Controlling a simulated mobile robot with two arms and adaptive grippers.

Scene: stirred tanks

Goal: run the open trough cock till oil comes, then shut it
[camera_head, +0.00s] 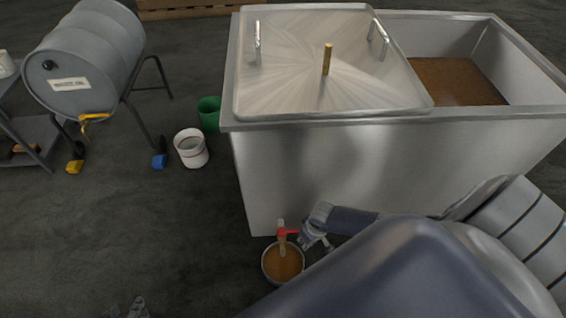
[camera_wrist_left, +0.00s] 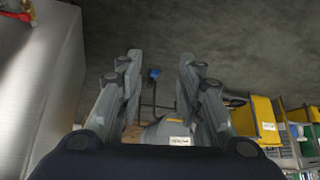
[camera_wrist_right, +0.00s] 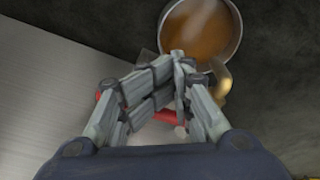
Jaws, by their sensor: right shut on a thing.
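The cock (camera_head: 281,228) with a red handle (camera_head: 288,232) sits low on the front of the steel tank (camera_head: 330,165). A round pan (camera_head: 266,270) below it holds brown liquid, which also shows in the right wrist view (camera_wrist_right: 200,30). A tan length runs from the cock down to the pan; I cannot tell spout from stream. My right gripper (camera_head: 313,238) is at the red handle and shut on it; its fingers (camera_wrist_right: 172,75) partly hide the handle (camera_wrist_right: 165,117) beside the brass spout (camera_wrist_right: 222,85). My left gripper (camera_wrist_left: 160,65) is open and empty, away from the cock.
A steel lid (camera_head: 300,80) covers the tank's left part; brown liquid (camera_head: 455,82) lies in the open right part. A grey drum (camera_head: 85,50) on a stand, a white bucket (camera_head: 191,148) and a green bucket (camera_head: 209,114) stand left. The floor at front left is clear.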

